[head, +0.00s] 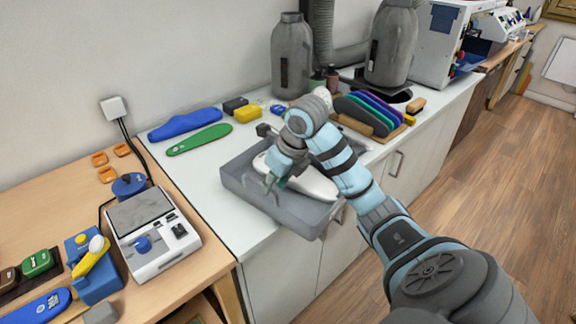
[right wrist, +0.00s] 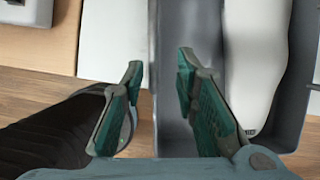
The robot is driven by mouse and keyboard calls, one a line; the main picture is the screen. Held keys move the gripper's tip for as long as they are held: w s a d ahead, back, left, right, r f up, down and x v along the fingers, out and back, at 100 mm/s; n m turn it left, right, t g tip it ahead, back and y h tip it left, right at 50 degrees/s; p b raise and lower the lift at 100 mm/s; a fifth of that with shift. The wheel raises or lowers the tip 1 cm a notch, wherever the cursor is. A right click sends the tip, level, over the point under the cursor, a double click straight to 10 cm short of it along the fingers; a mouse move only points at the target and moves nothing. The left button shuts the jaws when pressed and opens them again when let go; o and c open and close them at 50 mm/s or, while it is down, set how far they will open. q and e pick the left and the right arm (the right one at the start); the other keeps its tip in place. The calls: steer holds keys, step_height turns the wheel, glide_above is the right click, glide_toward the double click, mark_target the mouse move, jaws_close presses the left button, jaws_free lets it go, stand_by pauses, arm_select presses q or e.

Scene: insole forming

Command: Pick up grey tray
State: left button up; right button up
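The grey tray (head: 308,222) sits on the white counter near its front edge, with a smooth white foot-shaped form (head: 316,184) lying in it. My right gripper (head: 275,181) is over the near left part of the tray, and my arm hides part of the tray and form. In the right wrist view the two green-padded fingers (right wrist: 158,78) are apart, with the tray's side wall (right wrist: 170,50) between them. The white form (right wrist: 252,60) lies to the right of the fingers. I cannot tell whether either finger touches the wall. My left gripper is out of view.
Blue (head: 185,123) and green (head: 199,139) insoles lie behind the tray. A rack of coloured insoles (head: 372,112) stands behind my right arm, near grey canisters (head: 291,60). A scale-like device (head: 150,235) is on the wooden table at left. White counter left of the tray is clear.

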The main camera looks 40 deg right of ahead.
mark_target(262, 196)
steer(key=x, duration=0.9)
steer(key=shift+w+a+r, duration=0.1)
steer(key=shift+w+a, duration=0.2)
steer(key=shift+a, duration=0.1)
jaws_close()
steer(key=shift+r, duration=0.1)
